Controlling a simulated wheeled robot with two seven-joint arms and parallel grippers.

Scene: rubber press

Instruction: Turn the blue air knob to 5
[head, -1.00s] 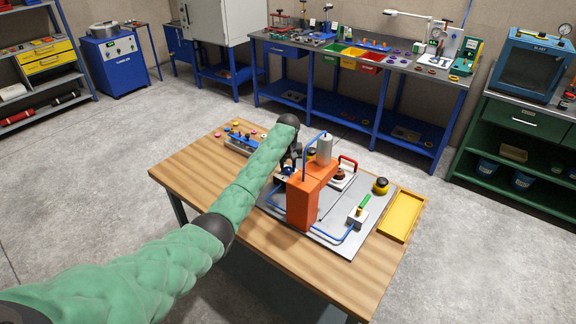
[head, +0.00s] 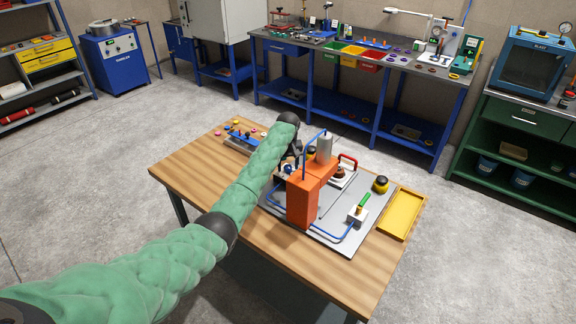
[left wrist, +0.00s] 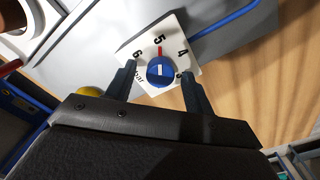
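The blue air knob (left wrist: 160,72) sits on a white dial plate (left wrist: 184,47) marked 6, 5, 4 and 3 in the left wrist view. A white line on the knob and a red mark at its edge point towards the 5. My left gripper (left wrist: 159,80) is open, with one finger on each side of the knob and a visible gap to it. In the head view my left gripper (head: 291,160) is at the orange press (head: 303,200), on its far left side, and largely hides the knob. My right gripper is not in view.
The press stands on a grey plate (head: 335,237) on a wooden table (head: 195,175). Blue air hoses, a valve with a green lever (head: 361,207), a yellow-black button (head: 381,184) and a yellow tray (head: 402,214) are nearby. The table's left front is clear.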

